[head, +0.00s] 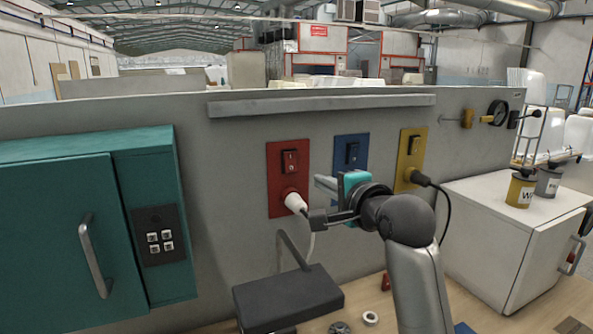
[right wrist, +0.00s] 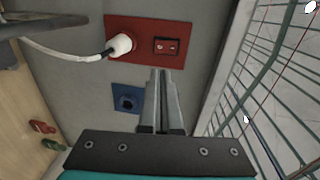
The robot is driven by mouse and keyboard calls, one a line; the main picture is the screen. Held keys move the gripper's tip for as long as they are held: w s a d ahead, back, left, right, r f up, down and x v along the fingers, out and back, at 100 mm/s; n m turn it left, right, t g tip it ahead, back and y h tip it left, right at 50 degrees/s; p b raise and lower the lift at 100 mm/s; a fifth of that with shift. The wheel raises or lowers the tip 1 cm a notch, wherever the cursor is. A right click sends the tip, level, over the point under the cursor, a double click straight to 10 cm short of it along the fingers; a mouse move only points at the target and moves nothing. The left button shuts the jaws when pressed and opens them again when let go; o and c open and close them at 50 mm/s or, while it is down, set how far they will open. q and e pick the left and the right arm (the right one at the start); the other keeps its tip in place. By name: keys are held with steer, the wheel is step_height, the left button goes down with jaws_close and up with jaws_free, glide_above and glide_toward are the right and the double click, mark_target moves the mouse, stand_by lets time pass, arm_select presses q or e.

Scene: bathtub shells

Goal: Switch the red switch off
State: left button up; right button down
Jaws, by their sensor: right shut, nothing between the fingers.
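The red switch (head: 290,161) sits on the upper part of a red plate (head: 275,196) on the grey wall panel. It also shows in the right wrist view (right wrist: 166,46). A white plug (head: 295,202) is in the socket below it, with a white cable hanging down. My right gripper (head: 319,184) is shut and empty, pointing at the wall just right of the red plate. In the right wrist view its fingertips (right wrist: 167,73) lie just below the red switch; whether they touch anything cannot be told. My left gripper is not in view.
A blue plate (head: 351,145) and a yellow plate (head: 411,150) with a black plug are to the right. A teal cabinet (head: 50,235) stands left. A dark box with a handle (head: 288,297) is below. A ledge (head: 320,105) runs above the plates.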

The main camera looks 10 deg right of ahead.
glide_toward(292, 167)
steer(key=p+x, duration=0.1)
steer(key=x, duration=0.3)
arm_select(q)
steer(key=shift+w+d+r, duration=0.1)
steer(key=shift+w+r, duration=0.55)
arm_select(e)
steer(key=shift+x, duration=1.4)
